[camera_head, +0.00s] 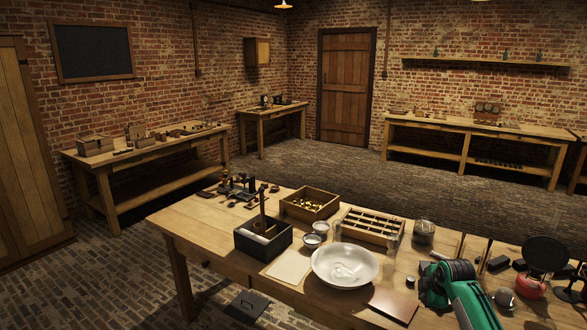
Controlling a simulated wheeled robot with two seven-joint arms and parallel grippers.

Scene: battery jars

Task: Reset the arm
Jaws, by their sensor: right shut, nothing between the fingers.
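My right arm, green and black, comes in at the bottom right over the front workbench (217,218). Its gripper (434,284) is at the right part of the bench, shut and empty, just right of a wide white bowl (345,283) and above a brown flat sheet (393,304). The fingertips are small and partly hidden by the wrist. My left arm and gripper are not in view.
Near my right gripper stand glass jars (424,234), a compartment tray (372,226) and a red burner (530,287). A dark box (263,247) and a wooden box of brass parts (309,204) stand further left. The bench's front left corner is bare.

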